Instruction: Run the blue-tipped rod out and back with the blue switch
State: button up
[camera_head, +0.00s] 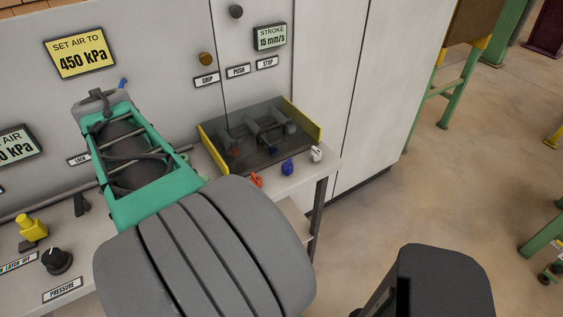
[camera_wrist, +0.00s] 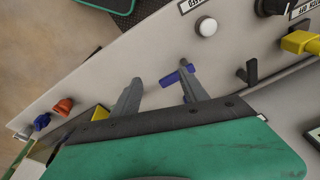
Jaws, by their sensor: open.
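The blue switch (camera_head: 288,167) stands on the bench ledge between a red switch (camera_head: 256,180) and a white switch (camera_head: 316,154). It also shows in the wrist view (camera_wrist: 41,121) at the far left. My gripper (camera_wrist: 158,92) is open, well away from the blue switch. Another blue-ended lever (camera_wrist: 177,76) is close to its right finger; I cannot tell whether they touch. In the head view, my arm hides the fingertips.
A white button (camera_wrist: 207,26), dark lever (camera_wrist: 250,70) and yellow control (camera_wrist: 300,42) line the panel beside my gripper. A black pressure knob (camera_head: 57,260) is at lower left. The wall carries a stroke display (camera_head: 270,37) and an air display (camera_head: 80,53). Open floor (camera_head: 390,205) lies right of the bench.

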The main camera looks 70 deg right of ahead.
jog(key=s+d+m, duration=0.4)
jog(key=d+m, duration=0.1)
jog(key=d, duration=0.5)
jog(key=m+g+y, duration=0.1)
jog(key=m+g, duration=0.1)
jog(key=m, duration=1.1)
send_over(288, 164)
jog(key=shift+f, duration=0.5)
notch_tip(288, 164, down, 8)
jog(key=shift+r+p, duration=0.25)
jog(key=shift+p, duration=0.15)
grip_shut()
